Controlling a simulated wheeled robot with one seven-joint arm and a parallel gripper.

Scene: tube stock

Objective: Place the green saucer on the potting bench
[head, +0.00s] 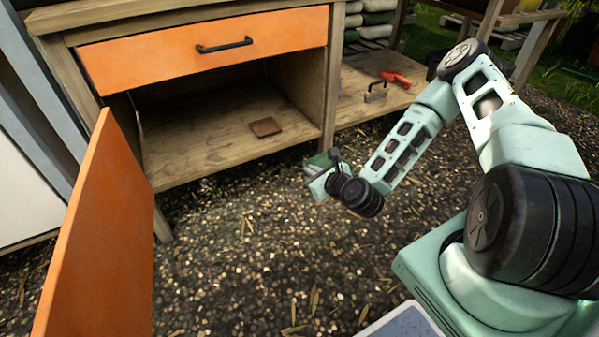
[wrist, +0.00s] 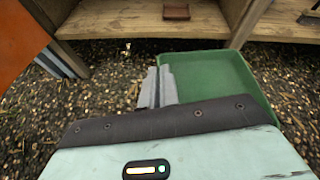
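The green saucer, a shallow square tray (wrist: 215,75), fills the right middle of the wrist view. Only a small green part of it (head: 322,158) shows in the head view, the rest being hidden by my gripper. My gripper (wrist: 158,86) has its grey fingers close together on the saucer's left rim, holding it above the gravel; the gripper (head: 311,169) also shows in the head view. The saucer looks empty. The wooden potting bench (head: 220,153), with an orange drawer, stands ahead and left of my gripper; only the front of its top shows.
The bench's orange door (head: 105,230) stands open at the left. A small brown square piece (head: 265,127) lies on the lower shelf inside. A neighbouring shelf (head: 350,105) holds a red tool (head: 395,79) and a metal padlock-like object (head: 375,92). Gravel in front is clear.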

